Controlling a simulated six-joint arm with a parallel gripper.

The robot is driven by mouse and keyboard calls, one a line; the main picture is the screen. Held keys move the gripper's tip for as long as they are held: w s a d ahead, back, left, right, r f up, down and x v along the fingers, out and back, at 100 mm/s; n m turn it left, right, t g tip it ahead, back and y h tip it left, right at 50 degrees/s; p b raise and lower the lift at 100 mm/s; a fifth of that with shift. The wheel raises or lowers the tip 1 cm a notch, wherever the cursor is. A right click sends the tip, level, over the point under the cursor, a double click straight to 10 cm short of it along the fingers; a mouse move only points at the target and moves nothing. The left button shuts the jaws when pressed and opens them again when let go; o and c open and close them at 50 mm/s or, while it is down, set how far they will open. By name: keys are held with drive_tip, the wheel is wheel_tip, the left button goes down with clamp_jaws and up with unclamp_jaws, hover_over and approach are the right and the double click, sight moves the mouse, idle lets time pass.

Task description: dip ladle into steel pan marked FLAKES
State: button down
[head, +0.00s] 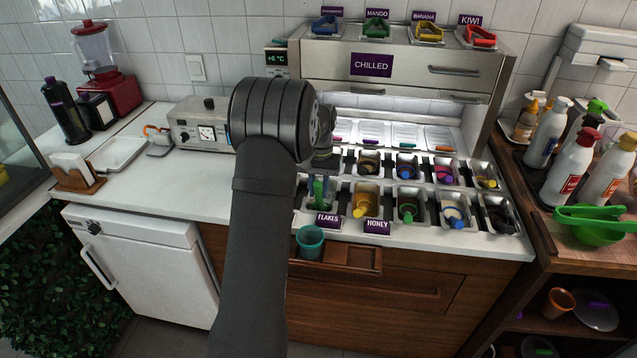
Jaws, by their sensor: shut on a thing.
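The steel pan marked FLAKES (304,204) is in the front row of the counter, at its left end, behind the purple FLAKES label (327,220). My gripper (322,168) is above this pan, pointing down, and partly hidden by my own arm. It is shut on a ladle with a green handle (318,188), which stands about upright below the fingers. The ladle's lower end is at the pan; I cannot tell how deep it sits. The pan's left part and contents are mostly hidden.
The HONEY pan (366,200) stands just to the right, with other topping pans beyond and behind it. A teal cup (310,242) sits in a wooden holder at the counter's front. The CHILLED cabinet (395,75) rises behind. A control box (203,124) stands left of my arm.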

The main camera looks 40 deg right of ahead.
drive_tip(key=shift+f, duration=0.3)
drive_tip(key=shift+w+d, duration=2.2)
drive_tip(key=shift+s+a+f+t+h, duration=1.4)
drive_tip(key=shift+t+h, duration=0.3)
drive_tip(key=shift+r, duration=0.15)
drive_tip(key=shift+t+h, duration=0.5)
drive_tip(key=shift+s+a+r, duration=0.15)
drive_tip(key=shift+r, duration=1.4)
drive_tip(key=shift+s+a+r, duration=0.1)
drive_tip(key=shift+s+r, duration=0.05)
drive_tip(key=shift+r, duration=3.4)
